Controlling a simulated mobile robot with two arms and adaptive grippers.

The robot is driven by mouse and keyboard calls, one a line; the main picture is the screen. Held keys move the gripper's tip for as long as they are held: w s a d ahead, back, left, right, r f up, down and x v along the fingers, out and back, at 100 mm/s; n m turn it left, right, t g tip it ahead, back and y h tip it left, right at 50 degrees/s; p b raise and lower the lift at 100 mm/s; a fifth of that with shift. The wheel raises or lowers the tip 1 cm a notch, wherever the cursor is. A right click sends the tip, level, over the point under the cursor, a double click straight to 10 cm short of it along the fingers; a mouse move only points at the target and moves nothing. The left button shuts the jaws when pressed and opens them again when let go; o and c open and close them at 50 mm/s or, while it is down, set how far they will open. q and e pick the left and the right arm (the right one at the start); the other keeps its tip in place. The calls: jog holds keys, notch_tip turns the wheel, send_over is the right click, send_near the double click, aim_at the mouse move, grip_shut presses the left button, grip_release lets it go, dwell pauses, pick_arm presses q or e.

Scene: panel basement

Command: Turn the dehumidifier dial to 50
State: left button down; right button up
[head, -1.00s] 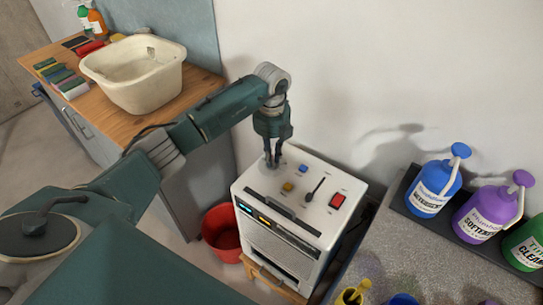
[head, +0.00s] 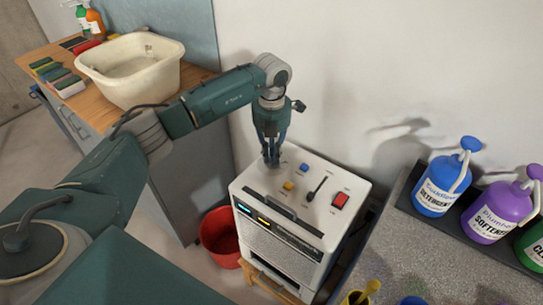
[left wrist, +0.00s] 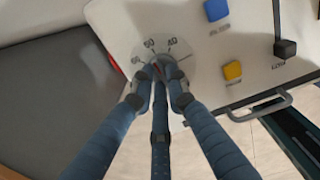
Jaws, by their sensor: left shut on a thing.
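The dehumidifier (head: 256,186) is a white box with a dark display on its front edge. Its dial (left wrist: 162,58) sits at the back left of the top panel, with the marks 60, 50 and 40 readable in the left wrist view. My left gripper (head: 272,163) points down and is shut on the dial; its blue fingers (left wrist: 163,78) close around the knob. The fingers hide most of the knob, and I cannot tell which mark it points to. My right gripper is not in view.
The top panel also bears a blue button (head: 304,167), a yellow button (head: 289,185), a black lever (head: 317,188) and a red switch (head: 341,200). A red bucket (head: 219,238) stands left of the unit. Bottles, including a blue one (head: 437,186), stand on the right counter.

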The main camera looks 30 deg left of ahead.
pick_arm(q)
jog(key=shift+m, duration=0.4)
jog(key=c, duration=1.7)
grip_release()
jog(key=shift+r, duration=0.1)
notch_tip(320, 180, up, 12)
jog(key=shift+f, duration=0.1)
